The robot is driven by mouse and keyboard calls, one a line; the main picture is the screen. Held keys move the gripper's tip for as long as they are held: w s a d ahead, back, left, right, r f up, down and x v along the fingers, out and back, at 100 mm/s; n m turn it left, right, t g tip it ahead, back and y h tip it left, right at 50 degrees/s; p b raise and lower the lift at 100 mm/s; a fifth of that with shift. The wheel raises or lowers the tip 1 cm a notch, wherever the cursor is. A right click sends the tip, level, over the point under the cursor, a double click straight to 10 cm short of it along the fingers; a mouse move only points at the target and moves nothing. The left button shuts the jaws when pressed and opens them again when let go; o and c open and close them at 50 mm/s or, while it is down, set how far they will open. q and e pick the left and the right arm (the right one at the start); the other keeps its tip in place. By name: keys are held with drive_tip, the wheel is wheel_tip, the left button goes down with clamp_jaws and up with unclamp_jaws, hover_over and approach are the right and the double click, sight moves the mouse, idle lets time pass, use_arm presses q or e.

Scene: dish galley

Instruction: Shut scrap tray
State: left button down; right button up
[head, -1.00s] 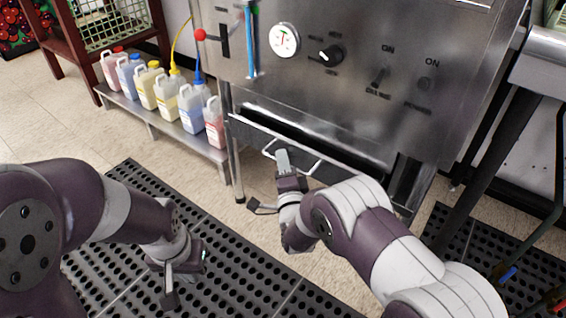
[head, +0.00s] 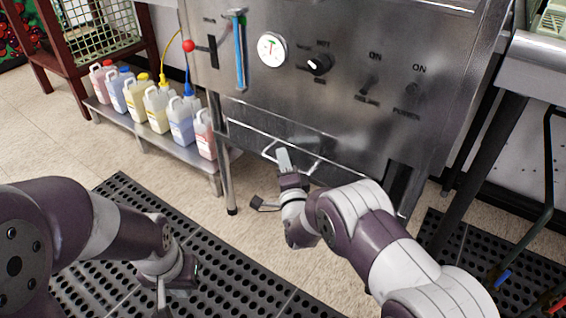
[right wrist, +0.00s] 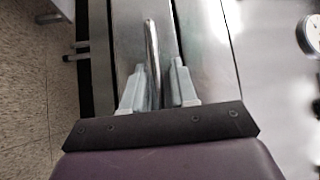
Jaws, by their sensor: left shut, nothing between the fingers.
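The scrap tray (head: 340,168) is a wide metal drawer low in the front of the steel machine, with a bent bar handle (head: 268,150). Its front looks level with or close to the machine front; I cannot tell if a thin gap remains. My right gripper (head: 284,160) is at the handle. My left gripper (head: 161,298) is shut and empty over the black mat, partly cut off by the bottom edge.
The steel machine (head: 340,100) carries a gauge, knob and switches. Several jugs (head: 158,108) stand on a low shelf left of it. A machine leg (head: 226,180) stands left of my right gripper.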

drive_tip(key=shift+f, duration=0.15)
drive_tip(key=p+v, duration=0.5)
drive_tip(key=v, duration=0.7)
drive_tip(key=shift+s+p, duration=0.4)
drive_tip(key=shift+d, duration=0.1)
